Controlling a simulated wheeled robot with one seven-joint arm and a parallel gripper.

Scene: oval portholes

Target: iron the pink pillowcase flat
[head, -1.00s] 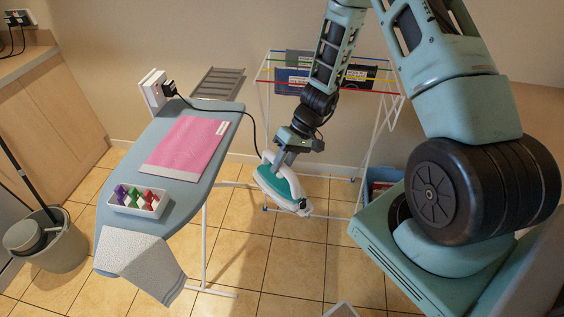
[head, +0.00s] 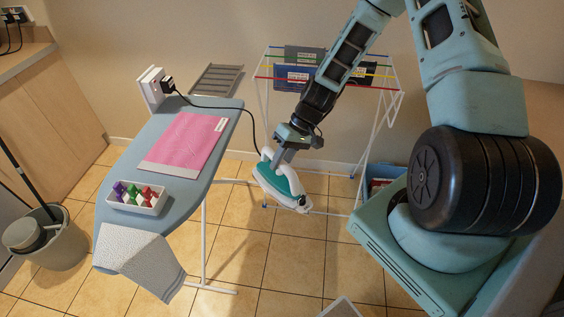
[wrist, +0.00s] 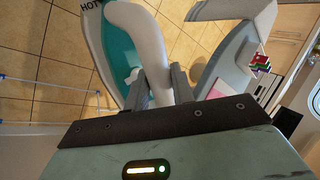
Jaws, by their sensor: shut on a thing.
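The pink pillowcase (head: 184,141) lies on the blue-grey ironing board (head: 190,194), with a paler band along its near edge and a small white label at its upper right. My gripper (head: 287,152) is shut on the handle of the white and teal iron (head: 282,186). It holds the iron in the air to the right of the board, apart from the pillowcase. In the wrist view my gripper (wrist: 158,92) grips the white handle of the iron (wrist: 118,52), and the word "HOT" shows on its body. The iron's soleplate is mostly hidden.
A white tray of colored spools (head: 137,198) and a draped grey-white cloth (head: 140,258) occupy the board's near end. The iron's black cord runs to a socket block (head: 152,86) at the far end. A drying rack (head: 263,100) stands behind; a bucket (head: 58,245) stands left.

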